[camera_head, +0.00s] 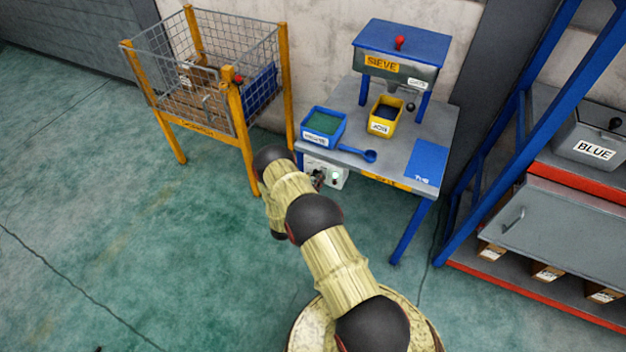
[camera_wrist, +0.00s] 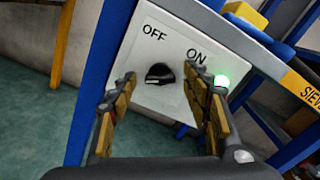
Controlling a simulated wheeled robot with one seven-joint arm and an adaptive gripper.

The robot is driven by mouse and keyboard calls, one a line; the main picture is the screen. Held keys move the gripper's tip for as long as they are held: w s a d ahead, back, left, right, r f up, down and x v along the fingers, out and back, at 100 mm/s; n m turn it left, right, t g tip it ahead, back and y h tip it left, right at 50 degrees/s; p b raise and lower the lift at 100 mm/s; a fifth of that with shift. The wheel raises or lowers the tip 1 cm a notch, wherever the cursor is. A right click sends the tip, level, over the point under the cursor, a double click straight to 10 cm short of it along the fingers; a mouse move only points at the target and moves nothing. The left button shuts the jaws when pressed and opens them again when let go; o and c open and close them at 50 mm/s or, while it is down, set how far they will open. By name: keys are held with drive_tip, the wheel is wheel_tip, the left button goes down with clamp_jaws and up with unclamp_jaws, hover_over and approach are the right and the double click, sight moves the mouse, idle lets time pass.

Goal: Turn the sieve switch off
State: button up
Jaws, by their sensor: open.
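The sieve switch is a black rotary knob (camera_wrist: 160,74) on a white switch plate (camera_wrist: 150,45), marked OFF at upper left and ON at upper right. I cannot tell for sure which label the knob points at. In the head view the switch box (camera_head: 338,180) hangs under the sieve table's front edge, partly hidden by my arm. My gripper (camera_wrist: 158,84) is open, with one finger on each side of the knob and nothing visible between them. I cannot tell whether either finger touches it.
The sieve (camera_head: 400,65) stands on the grey table (camera_head: 430,125) with a yellow bin (camera_head: 385,115), a blue tray (camera_head: 323,125) and a blue scoop (camera_head: 358,153). A wire cage (camera_head: 245,120) stands left, a blue-framed rack (camera_head: 475,175) right. The floor at left is clear.

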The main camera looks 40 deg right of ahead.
drive_tip(key=shift+w+d, duration=0.1)
drive_tip(key=shift+d, duration=0.05)
drive_tip(key=shift+c, duration=0.8)
drive_tip(key=c, duration=1)
